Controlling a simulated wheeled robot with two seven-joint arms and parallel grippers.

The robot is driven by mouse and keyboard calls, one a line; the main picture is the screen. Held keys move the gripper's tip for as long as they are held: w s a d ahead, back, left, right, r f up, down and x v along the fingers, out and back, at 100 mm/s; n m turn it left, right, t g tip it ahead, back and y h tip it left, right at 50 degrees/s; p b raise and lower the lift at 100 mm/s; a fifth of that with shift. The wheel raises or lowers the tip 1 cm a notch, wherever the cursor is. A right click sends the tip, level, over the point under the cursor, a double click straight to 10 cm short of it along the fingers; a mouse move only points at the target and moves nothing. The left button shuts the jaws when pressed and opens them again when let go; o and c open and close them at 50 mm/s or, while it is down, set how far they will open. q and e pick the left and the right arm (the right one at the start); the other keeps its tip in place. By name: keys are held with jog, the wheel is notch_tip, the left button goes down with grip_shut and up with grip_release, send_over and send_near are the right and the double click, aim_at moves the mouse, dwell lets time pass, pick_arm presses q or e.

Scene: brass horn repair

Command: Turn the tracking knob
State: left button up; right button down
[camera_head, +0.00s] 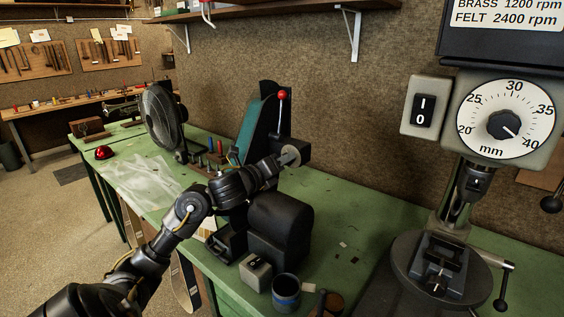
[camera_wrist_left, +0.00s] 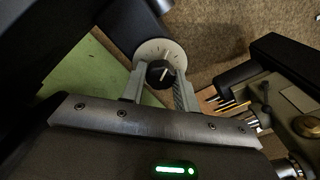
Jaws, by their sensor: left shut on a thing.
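The tracking knob (camera_wrist_left: 160,73) is a small black knob with a pale pointer line, set on a round light dial (camera_wrist_left: 172,50) with tick marks. In the head view the dial (camera_head: 290,156) shows on the side of the belt grinder (camera_head: 254,125), which has a teal belt and a red-ball lever (camera_head: 282,95). My left gripper (camera_wrist_left: 160,80) is shut on the knob, one finger on each side of it. In the head view my left gripper (camera_head: 279,161) reaches the dial from the left, and the knob is mostly hidden there. My right gripper is not in view.
A drill press with a white mm dial (camera_head: 506,119) and a switch (camera_head: 424,109) stands at right. A blue-banded cup (camera_head: 286,293) and a small switch box (camera_head: 256,272) stand near the bench's front. The green bench (camera_head: 372,212) is mostly clear between grinder and press.

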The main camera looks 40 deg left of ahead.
pick_arm(q)
jog(key=shift+n+p, duration=0.6)
jog(key=shift+n, duration=2.3)
jog(key=o, duration=1)
jog(key=shift+c, duration=0.2)
jog(key=s+b, duration=0.2)
jog(key=s, duration=0.8)
jog(key=shift+s+f+b, duration=0.15)
jog(key=shift+s+b, duration=0.2)
jog(key=shift+s, duration=0.05)
